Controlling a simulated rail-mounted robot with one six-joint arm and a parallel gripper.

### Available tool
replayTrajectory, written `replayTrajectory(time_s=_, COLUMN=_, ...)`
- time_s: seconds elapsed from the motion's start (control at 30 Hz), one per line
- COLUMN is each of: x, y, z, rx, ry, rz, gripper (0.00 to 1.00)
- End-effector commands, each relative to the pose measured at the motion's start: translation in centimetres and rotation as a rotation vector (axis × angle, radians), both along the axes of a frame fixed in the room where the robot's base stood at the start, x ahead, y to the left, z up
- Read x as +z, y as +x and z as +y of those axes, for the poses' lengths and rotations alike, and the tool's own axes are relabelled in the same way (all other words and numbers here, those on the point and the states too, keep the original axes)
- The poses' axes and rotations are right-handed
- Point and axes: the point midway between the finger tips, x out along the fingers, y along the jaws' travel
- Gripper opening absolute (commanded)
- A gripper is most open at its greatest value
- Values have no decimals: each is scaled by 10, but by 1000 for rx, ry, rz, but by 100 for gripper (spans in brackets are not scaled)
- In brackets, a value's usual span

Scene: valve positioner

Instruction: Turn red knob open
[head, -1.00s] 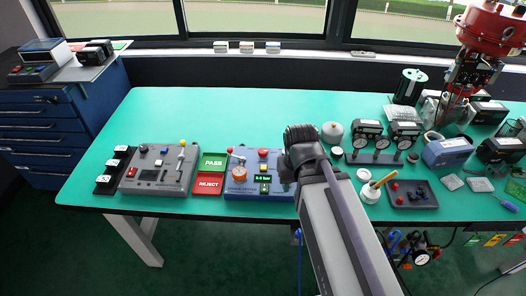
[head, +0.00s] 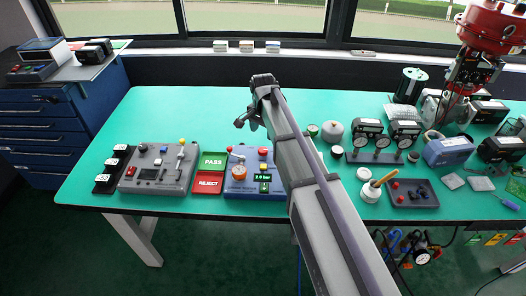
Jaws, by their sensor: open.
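The blue control box (head: 232,188) sits near the table's front edge, left of my arm. On it is a round orange-red knob (head: 239,172), with a small red-topped part (head: 229,149) behind it and a red button-like cap (head: 263,151) at the back right. I cannot tell which way the round knob points. My gripper (head: 241,122) is open and empty. It appears above and behind the box, apart from it. My arm overlaps the box's right edge.
Green PASS (head: 213,161) and red REJECT (head: 208,183) trays lie left of the box. Beyond them is a grey control box (head: 150,183) with a yellow-topped lever. Gauges (head: 370,142) stand to the right. The table behind the box is clear.

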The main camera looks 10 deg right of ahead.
Motion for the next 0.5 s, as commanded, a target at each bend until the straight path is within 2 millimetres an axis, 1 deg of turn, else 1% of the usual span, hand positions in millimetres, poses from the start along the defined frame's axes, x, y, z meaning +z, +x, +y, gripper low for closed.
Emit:
replayTrajectory(time_s=0.03, x=-20, y=0, z=0, rx=0, ry=0, rz=0, gripper=63)
replayTrajectory(time_s=0.2, x=-62, y=0, z=0, rx=1, ry=0, rz=0, gripper=63)
replayTrajectory(time_s=0.3, x=-83, y=0, z=0, rx=1, ry=0, rz=0, gripper=63)
replayTrajectory(time_s=0.4, x=-94, y=0, z=0, rx=1, ry=0, rz=0, gripper=63)
replayTrajectory(time_s=0.5, x=-95, y=0, z=0, rx=2, ry=0, rz=0, gripper=63)
